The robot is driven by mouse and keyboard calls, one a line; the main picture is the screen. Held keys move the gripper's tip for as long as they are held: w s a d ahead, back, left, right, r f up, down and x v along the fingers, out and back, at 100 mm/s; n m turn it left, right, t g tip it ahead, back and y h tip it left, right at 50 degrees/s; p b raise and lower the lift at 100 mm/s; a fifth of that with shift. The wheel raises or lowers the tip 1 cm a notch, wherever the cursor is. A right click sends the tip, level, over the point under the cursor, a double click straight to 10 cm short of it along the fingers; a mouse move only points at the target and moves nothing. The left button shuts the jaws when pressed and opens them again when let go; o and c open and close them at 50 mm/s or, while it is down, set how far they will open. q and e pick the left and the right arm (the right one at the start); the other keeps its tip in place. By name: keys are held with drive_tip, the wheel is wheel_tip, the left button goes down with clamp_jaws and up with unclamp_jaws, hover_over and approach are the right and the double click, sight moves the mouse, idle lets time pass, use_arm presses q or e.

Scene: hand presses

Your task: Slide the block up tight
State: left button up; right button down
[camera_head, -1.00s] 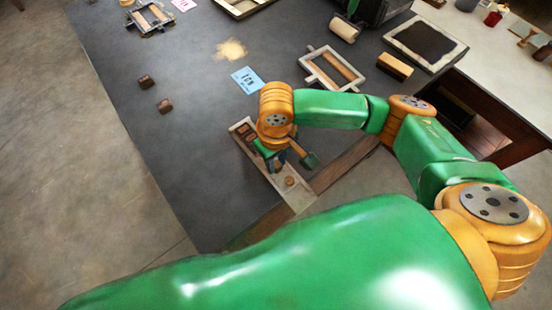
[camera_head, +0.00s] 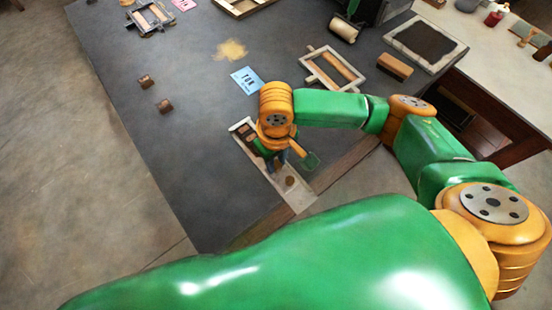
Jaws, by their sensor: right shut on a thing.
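A narrow pale wooden tray (camera_head: 297,196) lies slanted at the front edge of the dark table. Dark brown pieces (camera_head: 246,133) sit in its upper left end, and a small round brown knob (camera_head: 289,181) sits at its lower right end. My right gripper (camera_head: 275,163) points down into the middle of the tray and is shut on a block there. The block is mostly hidden by the gripper and wrist, so I cannot tell whether it touches the dark pieces. My left gripper is not in view.
Two small brown blocks (camera_head: 146,81) lie loose to the left. A blue card (camera_head: 247,80), a wooden frame (camera_head: 335,68) and a tan block (camera_head: 395,67) lie beyond the tray. An inked slab (camera_head: 425,42) is at the back right.

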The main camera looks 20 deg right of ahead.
drive_tip(key=shift+w+a, duration=0.3)
drive_tip(key=shift+w, duration=0.45)
drive_tip(key=shift+w+a, duration=0.25)
drive_tip(key=shift+w, duration=0.5)
drive_tip(key=shift+w+a, duration=0.3)
drive_tip(key=shift+w, duration=0.45)
drive_tip(key=c, duration=0.7)
unclamp_jaws()
drive_tip(key=shift+s, duration=0.1)
drive_tip(key=shift+r, duration=0.1)
wheel_tip(320, 180, up, 7)
drive_tip(key=shift+b, duration=0.4)
